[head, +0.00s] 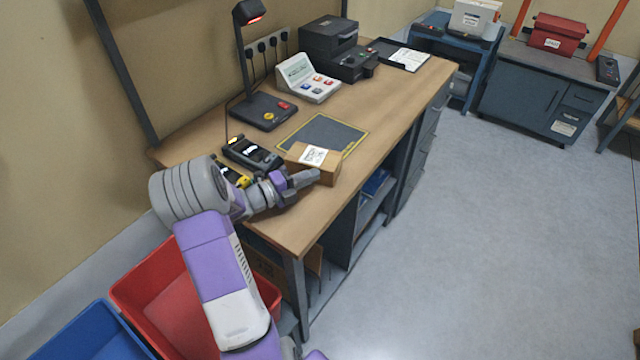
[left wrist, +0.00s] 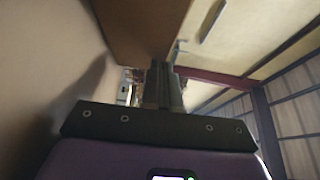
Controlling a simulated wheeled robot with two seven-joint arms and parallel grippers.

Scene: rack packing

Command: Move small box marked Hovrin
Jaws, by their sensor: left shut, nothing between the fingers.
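A small brown box (head: 328,168) with a white label on top sits on the near part of the wooden workbench (head: 390,110), partly over a dark mat with a yellow border. The label is too small to read. My left gripper (head: 306,178) is at the near side of the box, with its fingers shut and nothing held. In the left wrist view the closed fingers (left wrist: 164,85) point up the picture, just below a brown surface (left wrist: 140,25) that looks like the box. Whether they touch it I cannot tell. My right gripper is out of view.
Handheld devices (head: 252,154) lie left of the box. A lamp (head: 262,110), a keypad console (head: 308,78) and a black printer (head: 335,45) stand farther back. A red bin (head: 150,290) and a blue bin (head: 95,335) are below. The floor right is clear.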

